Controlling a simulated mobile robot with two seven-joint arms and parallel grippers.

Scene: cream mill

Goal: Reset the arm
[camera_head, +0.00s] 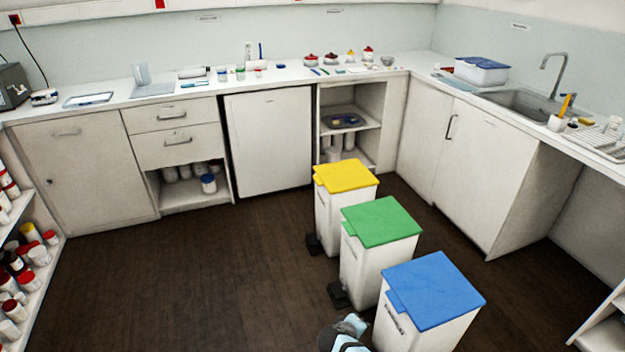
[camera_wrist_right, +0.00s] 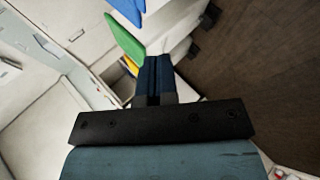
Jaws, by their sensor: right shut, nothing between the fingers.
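My right gripper (camera_wrist_right: 157,62) shows in the right wrist view with its two dark blue fingers together, shut and empty. Past the fingertips in that view are parts of the coloured bin lids and white bin bodies, and I see no contact with them. In the head view, a small grey and light blue part of my own arm shows at the bottom edge, beside the blue-lidded bin (camera_head: 433,290). The right gripper's fingers cannot be made out there. My left gripper is in neither view.
The yellow-lidded bin (camera_head: 345,176) and green-lidded bin (camera_head: 381,221) stand in a row with the blue one. A white counter (camera_head: 290,74) runs along the back and right. Shelves (camera_head: 40,275) with jars stand at the left. Dark floor (camera_head: 190,275) is clear left of the bins.

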